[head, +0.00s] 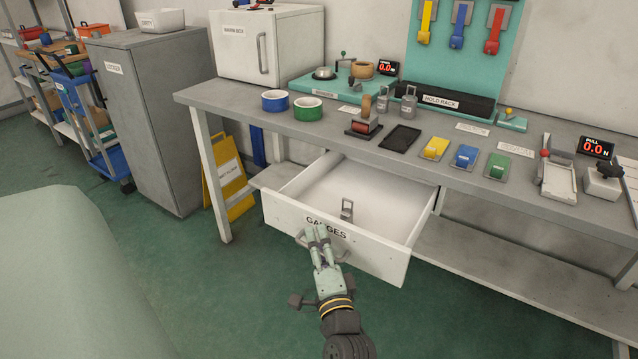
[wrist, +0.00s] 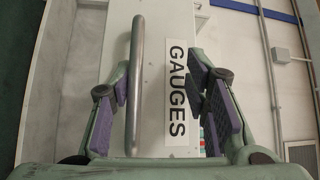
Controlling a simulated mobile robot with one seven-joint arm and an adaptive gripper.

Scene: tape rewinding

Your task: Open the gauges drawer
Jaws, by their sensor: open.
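The gauges drawer (head: 385,258) is a white drawer under the workbench, pulled well out. A small grey metal gauge-like item (head: 347,209) stands inside it. My gripper (head: 313,232) is at the drawer's front by its grey bar handle (head: 342,253). In the wrist view the handle (wrist: 134,85) and the GAUGES label (wrist: 177,95) lie between the open fingers (wrist: 165,98). The left finger pads are close to the handle; I cannot tell whether they touch it. The right pads are apart from it.
The workbench (head: 240,101) carries blue (head: 275,100) and green (head: 308,108) tape rolls and several tools. A grey locker (head: 150,120) and a yellow folded sign (head: 228,172) stand to the left. The green floor (head: 210,280) in front is clear.

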